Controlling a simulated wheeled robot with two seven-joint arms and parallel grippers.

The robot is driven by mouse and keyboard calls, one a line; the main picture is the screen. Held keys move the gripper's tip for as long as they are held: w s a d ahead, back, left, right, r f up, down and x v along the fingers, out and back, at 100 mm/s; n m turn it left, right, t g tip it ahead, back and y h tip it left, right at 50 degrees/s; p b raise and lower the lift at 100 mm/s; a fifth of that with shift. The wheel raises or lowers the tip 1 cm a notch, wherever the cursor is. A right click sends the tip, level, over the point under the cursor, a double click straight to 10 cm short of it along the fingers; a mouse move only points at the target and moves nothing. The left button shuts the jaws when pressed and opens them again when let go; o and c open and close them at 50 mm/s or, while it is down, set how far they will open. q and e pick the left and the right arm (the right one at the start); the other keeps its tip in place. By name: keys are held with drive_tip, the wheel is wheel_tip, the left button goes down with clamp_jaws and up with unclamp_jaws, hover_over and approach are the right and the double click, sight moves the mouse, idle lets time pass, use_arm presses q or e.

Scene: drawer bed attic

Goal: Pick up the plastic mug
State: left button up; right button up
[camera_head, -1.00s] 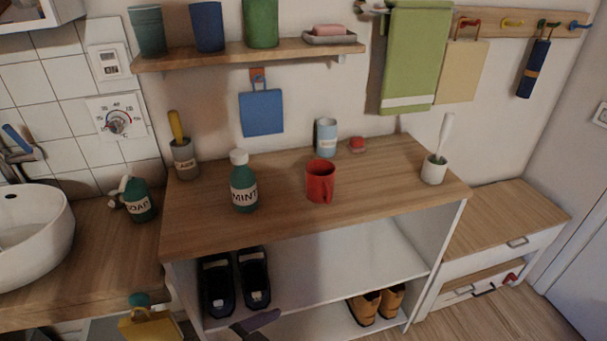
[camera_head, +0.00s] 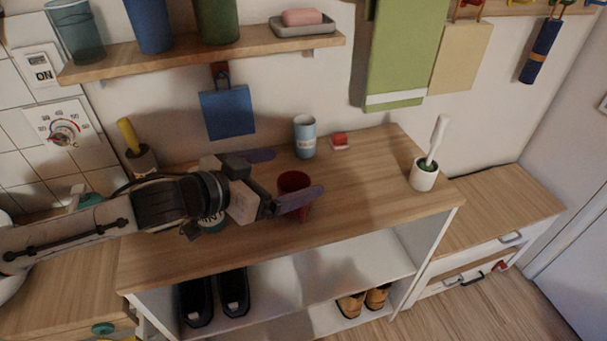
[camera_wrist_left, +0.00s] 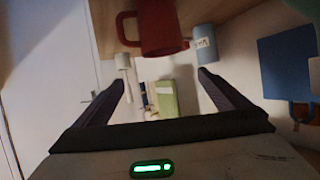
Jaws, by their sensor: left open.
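The red plastic mug (camera_head: 292,181) stands upright on the wooden shelf top, partly hidden behind one of my fingers in the head view. In the left wrist view the mug (camera_wrist_left: 162,27) shows near the top edge, with its handle to the left. My left gripper (camera_head: 281,177) is open and empty. It reaches in from the left, close to the mug, with its fingers spread. Its two fingers (camera_wrist_left: 163,80) also show in the left wrist view. I cannot tell whether a finger touches the mug. My right gripper is out of view.
A blue cup (camera_head: 305,137) and a small red item (camera_head: 339,141) stand behind the mug. A white brush holder (camera_head: 424,174) stands at the right. The mint bottle (camera_head: 211,222) is mostly hidden under my left arm. A wall shelf (camera_head: 220,52) hangs above.

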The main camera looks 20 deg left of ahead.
use_arm(q)
drive_tip(key=b, duration=0.1)
hover_over(290, 218)
drive_tip(key=f, duration=0.8)
drive_tip(key=shift+w+a, duration=0.1)
drive_tip(key=shift+w, duration=0.1)
drive_tip(key=x, duration=0.6)
drive_tip(key=shift+w+d+f, duration=0.15)
drive_tip(key=shift+w+d, duration=0.05)
drive_tip(key=shift+w, duration=0.1)
drive_tip(key=c, duration=1.1)
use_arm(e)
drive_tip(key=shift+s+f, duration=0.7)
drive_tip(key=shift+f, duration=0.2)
use_arm(q)
wheel_tip(290, 218, up, 10)
drive_tip(key=shift+r+p, duration=0.1)
drive_tip(key=shift+p, duration=0.55)
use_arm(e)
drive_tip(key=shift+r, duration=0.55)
